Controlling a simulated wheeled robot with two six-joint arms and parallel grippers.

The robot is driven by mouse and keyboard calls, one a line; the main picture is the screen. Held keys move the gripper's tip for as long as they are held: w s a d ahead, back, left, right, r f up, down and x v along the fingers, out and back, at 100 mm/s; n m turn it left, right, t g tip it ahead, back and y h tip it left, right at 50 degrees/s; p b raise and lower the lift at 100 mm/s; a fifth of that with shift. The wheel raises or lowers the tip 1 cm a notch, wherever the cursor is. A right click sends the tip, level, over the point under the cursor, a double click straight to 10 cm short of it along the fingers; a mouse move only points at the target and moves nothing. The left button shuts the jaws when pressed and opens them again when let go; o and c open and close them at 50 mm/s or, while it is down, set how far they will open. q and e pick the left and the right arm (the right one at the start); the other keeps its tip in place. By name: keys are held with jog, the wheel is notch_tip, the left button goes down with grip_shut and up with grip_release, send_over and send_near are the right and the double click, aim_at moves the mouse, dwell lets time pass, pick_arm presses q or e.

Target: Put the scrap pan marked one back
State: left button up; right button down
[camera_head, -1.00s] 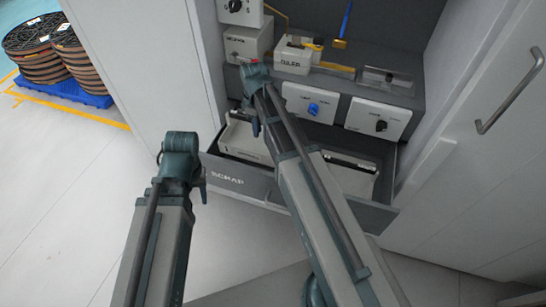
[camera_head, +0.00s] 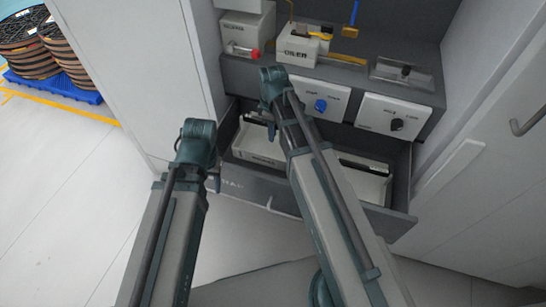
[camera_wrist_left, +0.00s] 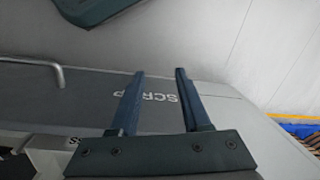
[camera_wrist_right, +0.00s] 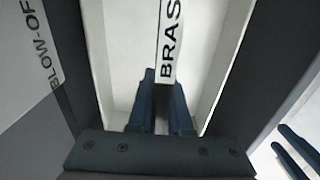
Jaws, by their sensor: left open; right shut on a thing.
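A grey drawer (camera_head: 285,188) marked SCRAP stands open with two pale pans in it. My right gripper (camera_head: 271,131) is shut over the left pan (camera_head: 250,148). The right pan (camera_head: 372,186) is partly behind my right arm. No mark "one" is legible. My left gripper (camera_head: 215,182) is open and empty at the drawer front's left end; in the left wrist view (camera_wrist_left: 158,75) the SCRAP lettering shows between its fingers.
Above the drawer, a console has a blue knob (camera_head: 320,105) and a black knob (camera_head: 397,124). A box marked OILER (camera_head: 297,47) stands on the shelf. Cabinet panels close in both sides. Spools (camera_head: 65,45) on a blue pallet stand far left; floor between is clear.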

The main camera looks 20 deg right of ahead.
aim_at(273, 145)
jog(key=shift+f+b, duration=2.1)
jog(key=shift+f, duration=0.25)
jog(key=shift+f, duration=0.1)
notch_tip(273, 145, down, 4)
jog(key=b, duration=0.4)
jog(key=shift+f, duration=0.2)
jog(key=shift+b, duration=0.35)
jog(key=shift+f, duration=0.2)
jog(key=c, duration=0.8)
grip_release()
jog(key=shift+r, duration=0.1)
jog(key=shift+c, duration=0.2)
